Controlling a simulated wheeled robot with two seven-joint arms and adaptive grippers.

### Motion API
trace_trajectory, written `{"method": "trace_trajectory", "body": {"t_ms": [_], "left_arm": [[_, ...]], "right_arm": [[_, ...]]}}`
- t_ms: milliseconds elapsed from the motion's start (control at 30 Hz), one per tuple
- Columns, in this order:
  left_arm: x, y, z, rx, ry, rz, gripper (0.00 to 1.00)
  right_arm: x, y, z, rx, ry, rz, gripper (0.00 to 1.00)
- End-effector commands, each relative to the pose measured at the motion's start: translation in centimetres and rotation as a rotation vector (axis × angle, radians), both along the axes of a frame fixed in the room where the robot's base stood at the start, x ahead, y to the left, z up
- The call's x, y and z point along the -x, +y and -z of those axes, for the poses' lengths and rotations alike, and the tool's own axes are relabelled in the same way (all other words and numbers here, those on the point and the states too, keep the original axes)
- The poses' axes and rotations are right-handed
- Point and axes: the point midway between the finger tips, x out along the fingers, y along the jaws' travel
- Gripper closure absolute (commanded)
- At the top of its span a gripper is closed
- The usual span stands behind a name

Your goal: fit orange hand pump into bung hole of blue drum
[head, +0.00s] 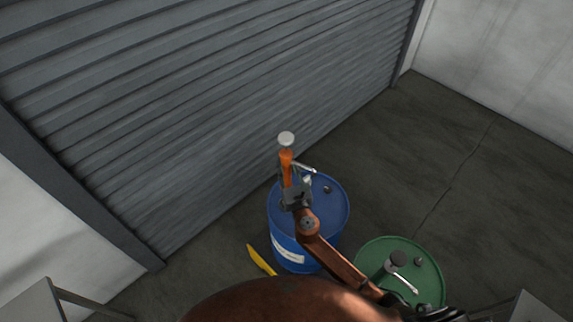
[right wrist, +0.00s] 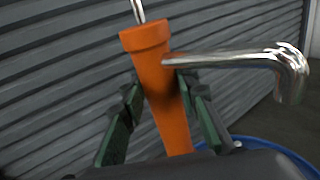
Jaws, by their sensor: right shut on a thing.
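The orange hand pump (head: 286,163) is upright, with a pale round knob on top and a silver spout pointing right. My right gripper (head: 289,182) is shut around its body, over the left part of the blue drum (head: 333,212). In the right wrist view the orange pump (right wrist: 158,70) stands between the green-padded fingers (right wrist: 162,112), its spout bending down at the right. The blue drum's rim (right wrist: 285,153) shows below. A small dark fitting (head: 327,189) is on the drum top. The pump's lower end and the bung hole beneath are hidden by my gripper. My left gripper is not visible.
A yellow object (head: 260,259) lies left of the blue drum. A grey shutter (head: 200,100) rises behind. Floor at right is clear.

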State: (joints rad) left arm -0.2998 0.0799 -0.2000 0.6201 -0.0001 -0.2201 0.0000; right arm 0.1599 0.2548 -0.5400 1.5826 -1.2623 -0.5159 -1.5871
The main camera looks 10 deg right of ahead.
Motion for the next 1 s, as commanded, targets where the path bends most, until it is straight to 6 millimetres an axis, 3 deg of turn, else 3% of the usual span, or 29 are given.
{"method": "trace_trajectory", "body": {"t_ms": [233, 667, 1000], "left_arm": [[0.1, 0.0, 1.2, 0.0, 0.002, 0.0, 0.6], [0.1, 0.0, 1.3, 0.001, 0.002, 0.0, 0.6], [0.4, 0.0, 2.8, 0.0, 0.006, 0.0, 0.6]], "right_arm": [[0.0, 0.0, 1.2, 0.0, -0.003, -0.001, 0.91], [0.0, 0.0, 1.3, 0.0, -0.004, -0.001, 0.91], [0.0, 0.0, 3.0, 0.0, -0.004, -0.001, 0.91]]}}
